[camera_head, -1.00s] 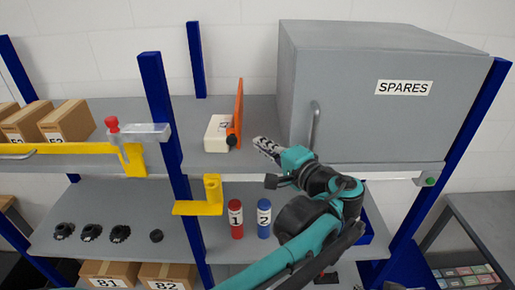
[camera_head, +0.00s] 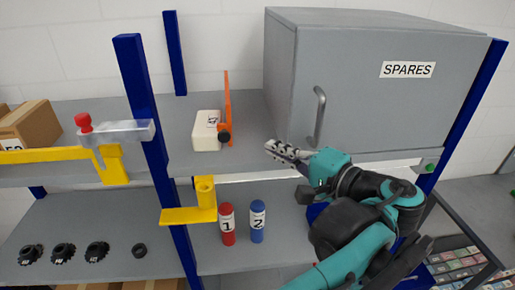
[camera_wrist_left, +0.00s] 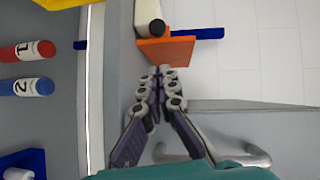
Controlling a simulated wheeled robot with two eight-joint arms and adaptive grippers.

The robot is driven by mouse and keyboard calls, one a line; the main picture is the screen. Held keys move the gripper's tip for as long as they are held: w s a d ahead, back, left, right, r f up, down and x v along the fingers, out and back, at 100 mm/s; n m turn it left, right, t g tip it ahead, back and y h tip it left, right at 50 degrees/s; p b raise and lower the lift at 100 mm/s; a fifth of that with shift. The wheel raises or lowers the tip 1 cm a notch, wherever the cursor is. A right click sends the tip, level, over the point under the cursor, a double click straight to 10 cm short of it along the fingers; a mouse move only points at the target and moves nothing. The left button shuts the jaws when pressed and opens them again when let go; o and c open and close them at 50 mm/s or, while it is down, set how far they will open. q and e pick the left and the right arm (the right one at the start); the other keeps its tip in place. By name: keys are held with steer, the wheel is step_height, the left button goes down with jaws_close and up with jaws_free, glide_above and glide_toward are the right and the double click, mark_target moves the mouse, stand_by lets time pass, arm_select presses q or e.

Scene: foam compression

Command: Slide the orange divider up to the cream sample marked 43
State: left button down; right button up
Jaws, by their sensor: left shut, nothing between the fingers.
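The cream sample (camera_head: 207,126) lies on the upper shelf with a label on top; its number is too small to read. The upright orange divider (camera_head: 227,100) stands along its right side with a black knob (camera_head: 224,136) at its front. Sample and divider look touching or nearly so; the knob partly hides the join. In the left wrist view the divider (camera_wrist_left: 165,51) is just ahead of the fingertips, with the sample (camera_wrist_left: 147,12) behind it. My left gripper (camera_head: 269,147) is shut and empty, to the right of the divider and apart from it. My right gripper is out of view.
The grey SPARES cabinet (camera_head: 375,90) with its bar handle (camera_head: 319,117) stands close right of my left gripper. A blue post (camera_head: 146,130) and yellow bracket (camera_head: 190,215) are at left. Red (camera_head: 227,225) and blue (camera_head: 257,222) cylinders stand on the lower shelf.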

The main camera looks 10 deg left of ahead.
mark_target(229, 137)
arm_select(q)
steer(key=p+x, duration=0.1)
steer(key=x, duration=0.7)
steer(key=shift+a+p, duration=0.35)
steer(key=shift+a, duration=0.15)
steer(key=shift+s+a, duration=0.1)
steer(key=shift+a, duration=0.15)
steer(key=shift+s+a, duration=0.1)
steer(key=shift+s, duration=0.35)
steer(key=shift+w+a+f, duration=0.2)
steer(key=shift+w+a, duration=0.1)
steer(key=shift+a, duration=0.1)
steer(key=shift+s+a, duration=0.3)
steer(key=shift+a, duration=0.4)
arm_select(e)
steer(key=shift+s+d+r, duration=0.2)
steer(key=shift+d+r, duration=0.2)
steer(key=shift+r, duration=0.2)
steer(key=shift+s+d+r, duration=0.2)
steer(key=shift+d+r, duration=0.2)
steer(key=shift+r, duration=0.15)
